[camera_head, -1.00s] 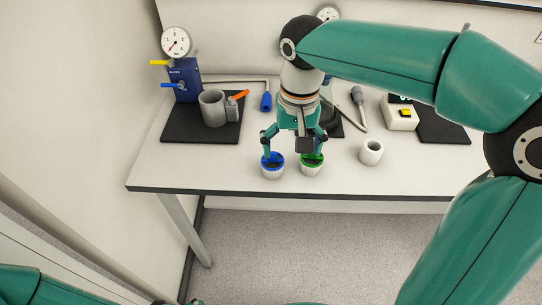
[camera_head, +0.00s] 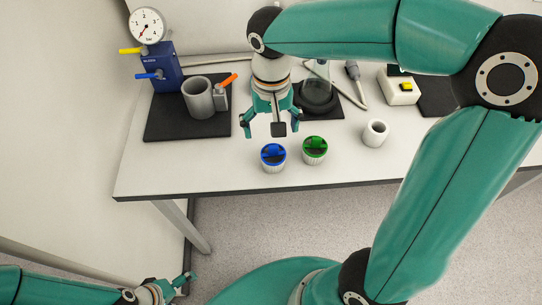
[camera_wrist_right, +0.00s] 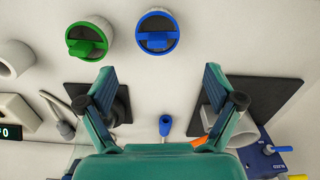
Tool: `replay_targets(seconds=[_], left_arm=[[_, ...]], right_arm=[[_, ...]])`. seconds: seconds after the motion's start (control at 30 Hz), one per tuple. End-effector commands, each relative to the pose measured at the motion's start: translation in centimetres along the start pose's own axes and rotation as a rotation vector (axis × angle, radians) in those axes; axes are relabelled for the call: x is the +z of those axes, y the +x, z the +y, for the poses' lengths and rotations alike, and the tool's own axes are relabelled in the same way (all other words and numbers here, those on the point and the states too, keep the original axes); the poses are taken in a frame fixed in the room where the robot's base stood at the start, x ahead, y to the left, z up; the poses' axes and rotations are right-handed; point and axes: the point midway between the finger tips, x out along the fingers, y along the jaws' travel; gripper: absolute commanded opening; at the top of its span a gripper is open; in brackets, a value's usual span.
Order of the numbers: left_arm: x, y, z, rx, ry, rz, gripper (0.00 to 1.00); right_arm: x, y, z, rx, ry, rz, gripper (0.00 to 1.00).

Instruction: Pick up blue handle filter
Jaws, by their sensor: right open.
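The blue handle filter (camera_head: 273,158) is a white ribbed round cup with a blue top and handle, standing on the table near its front edge. It also shows at the top of the right wrist view (camera_wrist_right: 157,36). A similar green handle filter (camera_head: 315,150) stands just right of it. My right gripper (camera_head: 272,128) is open and empty, its fingers apart, behind the blue filter in the head view and not touching it. My left gripper (camera_head: 173,287) is low at the bottom left, away from the table; its jaws are too small to read.
A white cup (camera_head: 375,133) stands right of the filters. The table front left is clear.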

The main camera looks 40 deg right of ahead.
Motion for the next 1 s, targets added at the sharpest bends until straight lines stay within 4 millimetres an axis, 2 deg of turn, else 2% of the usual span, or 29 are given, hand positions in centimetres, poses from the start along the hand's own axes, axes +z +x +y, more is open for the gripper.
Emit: replay_targets(seconds=[0.03,0.13,0.47,0.73,1.0], left_arm=[[0.0,0.0,0.0,0.000,0.000,0.000,1.00],[0.0,0.0,0.0,0.000,0.000,0.000,1.00],[0.0,-0.3,0.1,0.000,0.000,0.000,1.00],[0.0,-0.9,0.3,0.000,0.000,0.000,1.00],[0.0,-0.9,0.3,0.000,0.000,0.000,1.00]], right_arm=[[0.1,1.1,0.1,0.002,0.002,-0.005,0.92],[0.1,2.6,0.2,0.002,0.004,-0.003,0.92],[0.4,4.9,0.3,0.001,0.005,-0.003,0.92],[1.0,8.6,0.4,0.001,0.005,-0.005,0.92],[0.9,9.2,0.4,-0.001,0.005,-0.001,0.92]])
